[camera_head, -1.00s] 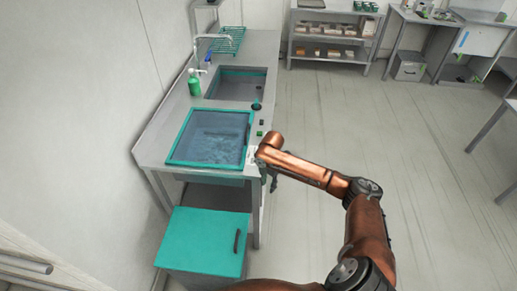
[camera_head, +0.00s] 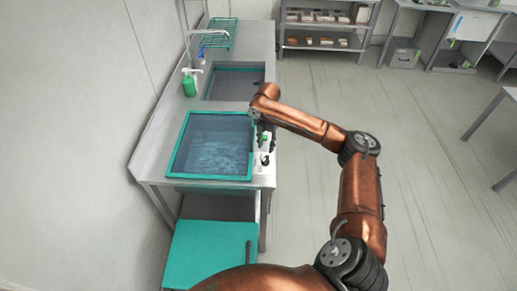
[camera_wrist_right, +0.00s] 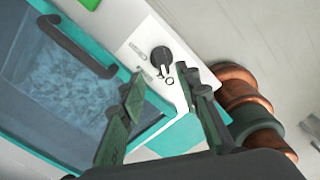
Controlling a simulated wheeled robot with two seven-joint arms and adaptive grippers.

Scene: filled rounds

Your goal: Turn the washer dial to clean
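The washer (camera_head: 176,150) is a teal-framed tub with a clear lid over blue water, set in the steel counter. In the right wrist view its lid (camera_wrist_right: 35,85) has a dark handle. The black dial (camera_wrist_right: 162,56) sits on a pale panel beside the lid; in the head view it shows as a small dark knob (camera_head: 265,159) at the counter's right edge. My right gripper (camera_wrist_right: 165,93) is open and empty, with its green-grey fingers apart and the dial beyond their tips, not touched. In the head view this gripper (camera_head: 263,140) hangs over the panel. My left gripper is not in view.
A sink (camera_head: 234,83) lies behind the washer, with a green soap bottle (camera_head: 189,84) at its left and a teal rack (camera_head: 220,33) farther back. A teal cabinet (camera_head: 205,250) stands below in front. The floor (camera_head: 410,150) to the right is clear.

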